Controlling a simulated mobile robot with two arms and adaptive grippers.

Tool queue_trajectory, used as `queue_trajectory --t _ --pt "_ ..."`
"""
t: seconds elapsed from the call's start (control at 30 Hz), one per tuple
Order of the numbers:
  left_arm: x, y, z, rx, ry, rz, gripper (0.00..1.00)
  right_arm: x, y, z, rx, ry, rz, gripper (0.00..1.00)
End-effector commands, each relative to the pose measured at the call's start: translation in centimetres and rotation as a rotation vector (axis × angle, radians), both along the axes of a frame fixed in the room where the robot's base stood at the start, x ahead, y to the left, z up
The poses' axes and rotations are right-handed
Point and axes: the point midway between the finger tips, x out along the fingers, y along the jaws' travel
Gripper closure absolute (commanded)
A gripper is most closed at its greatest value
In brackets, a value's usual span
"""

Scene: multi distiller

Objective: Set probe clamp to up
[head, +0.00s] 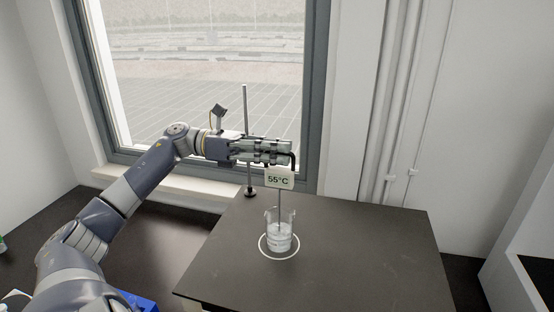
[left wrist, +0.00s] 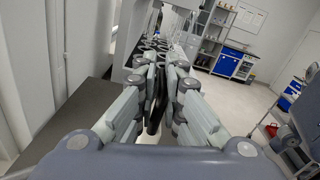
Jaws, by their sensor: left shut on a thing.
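My left gripper (head: 284,151) reaches in from the left at the height of the probe clamp and is shut on it. The clamp's black end (head: 293,159) shows just past the fingertips; the rest is hidden by the fingers. In the left wrist view a dark piece (left wrist: 154,100) lies between the closed fingers. A probe display (head: 279,179) reading 55°C hangs below the gripper. Its thin probe runs down into a glass beaker (head: 280,238) with clear liquid. The upright metal stand rod (head: 245,108) rises behind my gripper from a dark foot (head: 250,193). My right gripper is out of view.
The beaker stands inside a white ring on the dark table (head: 360,260). The table is clear to the right. A window (head: 210,60) and its sill lie behind. A blue object (head: 138,300) is at the lower left.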

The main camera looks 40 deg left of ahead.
Motion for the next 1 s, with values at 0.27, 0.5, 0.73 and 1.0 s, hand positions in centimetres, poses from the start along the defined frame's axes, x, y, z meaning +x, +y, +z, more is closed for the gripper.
queue_trajectory --t 0.27,0.5,0.73,1.0 --pt "-0.1 0.1 9.0 -0.002 -0.013 0.002 1.0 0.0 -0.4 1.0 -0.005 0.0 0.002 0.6" --pt "-0.1 0.1 12.0 -0.007 -0.007 0.002 1.0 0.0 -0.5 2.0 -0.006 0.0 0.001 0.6" --pt "-0.1 0.1 12.2 -0.009 -0.011 0.004 1.0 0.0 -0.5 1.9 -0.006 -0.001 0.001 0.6" --pt "-0.1 0.2 12.3 -0.008 -0.015 0.005 0.72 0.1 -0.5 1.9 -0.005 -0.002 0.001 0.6"
